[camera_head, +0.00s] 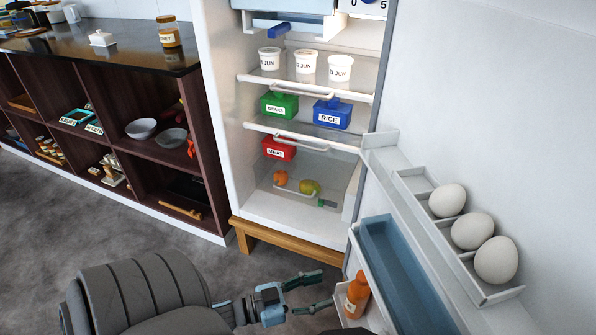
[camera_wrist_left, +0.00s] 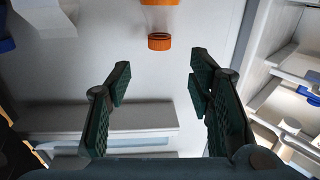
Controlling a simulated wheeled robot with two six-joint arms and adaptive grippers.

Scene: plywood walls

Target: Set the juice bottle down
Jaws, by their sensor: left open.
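The juice bottle (camera_head: 356,294), orange with an orange cap, stands upright in a low door bin (camera_head: 347,320) of the open fridge. In the left wrist view the bottle's orange cap (camera_wrist_left: 160,41) and pale neck show at the top, beyond the fingertips. My left gripper (camera_head: 327,287) is open and empty, just left of the bottle and apart from it. Its two spread fingers also show in the left wrist view (camera_wrist_left: 160,68), with nothing between them. My right gripper is not in view.
The fridge door (camera_head: 490,110) stands open on the right, with an egg rack (camera_head: 428,220) holding three eggs and a blue door bin (camera_head: 400,270). Fridge shelves hold tubs, boxes and fruit. A dark shelf unit (camera_head: 100,75) stands at left. Grey floor (camera_head: 60,210) is clear before it.

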